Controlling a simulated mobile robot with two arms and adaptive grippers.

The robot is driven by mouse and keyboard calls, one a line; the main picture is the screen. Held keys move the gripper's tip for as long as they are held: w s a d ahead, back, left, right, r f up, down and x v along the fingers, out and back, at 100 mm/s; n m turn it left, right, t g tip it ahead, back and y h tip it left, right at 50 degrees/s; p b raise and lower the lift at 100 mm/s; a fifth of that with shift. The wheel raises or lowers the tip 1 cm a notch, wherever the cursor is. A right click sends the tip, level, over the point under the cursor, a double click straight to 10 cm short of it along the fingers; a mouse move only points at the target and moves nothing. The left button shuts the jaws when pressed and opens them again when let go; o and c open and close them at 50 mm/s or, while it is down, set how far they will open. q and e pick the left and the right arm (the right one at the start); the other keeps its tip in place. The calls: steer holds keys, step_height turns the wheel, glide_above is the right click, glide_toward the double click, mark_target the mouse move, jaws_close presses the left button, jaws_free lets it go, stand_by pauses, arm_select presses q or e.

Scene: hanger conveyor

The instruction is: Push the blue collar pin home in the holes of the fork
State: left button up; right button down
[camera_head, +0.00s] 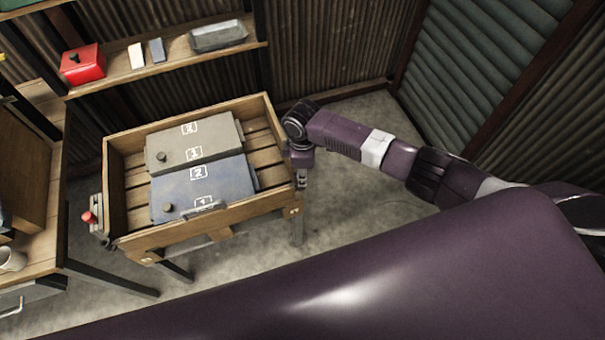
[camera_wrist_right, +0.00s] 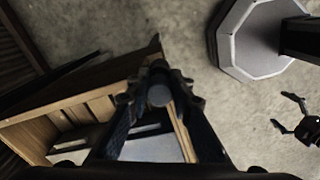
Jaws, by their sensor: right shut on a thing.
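In the right wrist view my right gripper (camera_wrist_right: 159,84) is shut on a dark, round-ended thing (camera_wrist_right: 159,96), probably the collar pin. Its blue colour does not show. The fork and its holes cannot be made out; the gripper covers that side. I cannot tell how deep the pin sits. My left gripper (camera_wrist_right: 282,110) shows small at the right of the wrist view, with its fingers spread and empty, over the floor.
The crate (camera_head: 192,231) stands on legs and holds grey (camera_head: 205,140) and blue (camera_head: 228,182) numbered plates. A red knob (camera_head: 89,217) sits on its left side. A shelf (camera_head: 178,48) runs behind. Floor is clear right of the crate.

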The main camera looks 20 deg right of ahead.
steer(key=shift+s+f, duration=0.35)
steer(key=c, duration=1.6)
jaws_free()
steer(key=shift+w, duration=0.2)
step_height(320, 180, up, 12)
steer(key=shift+w+r, duration=0.1)
steer(key=shift+w, duration=0.05)
